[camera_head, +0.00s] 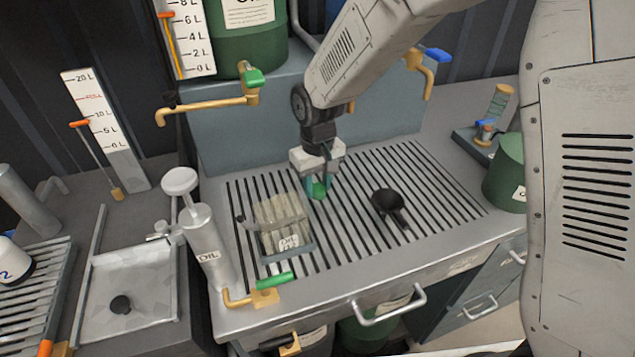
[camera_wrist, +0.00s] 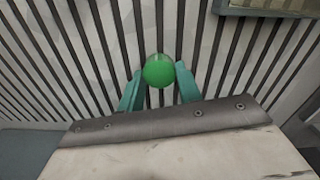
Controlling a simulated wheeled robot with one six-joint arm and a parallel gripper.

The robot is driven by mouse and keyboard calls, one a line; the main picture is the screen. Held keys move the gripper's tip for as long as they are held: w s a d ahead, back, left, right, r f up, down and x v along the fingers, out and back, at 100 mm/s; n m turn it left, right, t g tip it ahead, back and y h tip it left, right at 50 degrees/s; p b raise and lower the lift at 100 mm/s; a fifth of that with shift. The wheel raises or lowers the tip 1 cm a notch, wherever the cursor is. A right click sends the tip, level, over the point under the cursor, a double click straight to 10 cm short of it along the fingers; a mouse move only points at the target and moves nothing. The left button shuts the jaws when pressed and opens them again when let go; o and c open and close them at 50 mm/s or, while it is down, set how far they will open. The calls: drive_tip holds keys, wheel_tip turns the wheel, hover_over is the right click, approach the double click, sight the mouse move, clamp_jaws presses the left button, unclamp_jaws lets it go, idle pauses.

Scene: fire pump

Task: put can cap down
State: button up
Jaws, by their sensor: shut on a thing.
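A green can cap (camera_wrist: 158,71) is held between the teal fingertips of my gripper (camera_wrist: 158,88) in the wrist view. In the head view the green cap (camera_head: 319,188) shows at the tip of my gripper (camera_head: 320,180), over the slatted grate (camera_head: 350,240) of the workbench. A clear rectangular can marked OIL (camera_head: 283,225) stands on the grate just left of my gripper. Its edge shows at the top right of the wrist view (camera_wrist: 265,12). I cannot tell whether the cap touches the grate.
A black funnel (camera_head: 388,203) lies on the grate right of my gripper. A grey OIL pump cylinder (camera_head: 208,245) stands at the left edge. Brass taps (camera_head: 205,105) reach over the back. The grate between can and funnel is clear.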

sight(318, 188)
drive_tip(key=shift+f, duration=0.15)
drive_tip(key=o, duration=0.9)
drive_tip(key=shift+o, duration=0.2)
wheel_tip(318, 188, up, 12)
drive_tip(key=shift+r, duration=0.25)
